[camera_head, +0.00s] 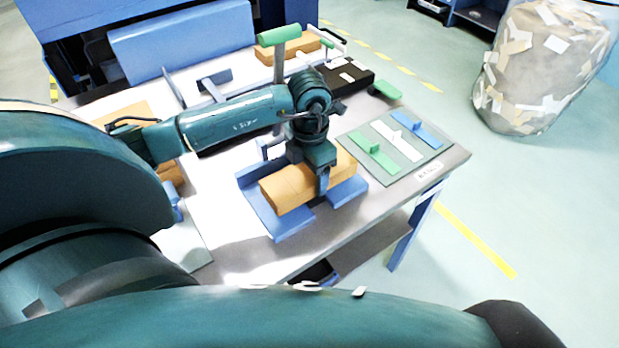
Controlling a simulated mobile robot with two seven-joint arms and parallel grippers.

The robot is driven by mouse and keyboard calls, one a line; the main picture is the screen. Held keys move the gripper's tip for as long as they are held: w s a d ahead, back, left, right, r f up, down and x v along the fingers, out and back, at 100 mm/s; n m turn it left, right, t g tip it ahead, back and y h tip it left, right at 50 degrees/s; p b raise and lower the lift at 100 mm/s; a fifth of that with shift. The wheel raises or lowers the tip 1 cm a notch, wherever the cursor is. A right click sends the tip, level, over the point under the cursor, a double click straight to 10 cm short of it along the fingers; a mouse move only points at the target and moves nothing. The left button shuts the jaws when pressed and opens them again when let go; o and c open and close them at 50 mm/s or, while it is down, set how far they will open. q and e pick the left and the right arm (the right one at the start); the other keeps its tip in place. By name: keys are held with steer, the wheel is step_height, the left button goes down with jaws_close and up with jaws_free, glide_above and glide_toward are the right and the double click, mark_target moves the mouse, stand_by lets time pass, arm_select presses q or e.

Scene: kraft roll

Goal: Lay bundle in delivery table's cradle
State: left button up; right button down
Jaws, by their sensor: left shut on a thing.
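The tan, block-shaped bundle (284,192) is at the front of the delivery table (222,222), within the outline of the blue cradle (258,208). It lies roughly level between the cradle's left part and its right front plate. I cannot tell whether it rests on the cradle or is held just above it. My left gripper (322,182) comes down from above and is shut on the bundle near its right end. The gripper hides part of the bundle's top and the cradle behind it. My right gripper is not in view.
Right of the cradle lies a grey mat (375,175) with green, white and blue handled pieces. A scrap-filled bag (545,70) stands on the floor.

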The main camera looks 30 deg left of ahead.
mark_target(310, 181)
arm_select(q)
step_height(310, 181, down, 3)
steer(key=shift+r, duration=0.1)
steer(key=o, duration=1.2)
steer(key=shift+c, duration=0.2)
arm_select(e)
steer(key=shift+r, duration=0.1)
arm_select(q)
steer(key=shift+r, duration=0.2)
step_height(310, 181, up, 11)
steer(key=shift+f+b, duration=0.15)
steer(key=shift+b, duration=0.25)
steer(key=shift+r, duration=0.55)
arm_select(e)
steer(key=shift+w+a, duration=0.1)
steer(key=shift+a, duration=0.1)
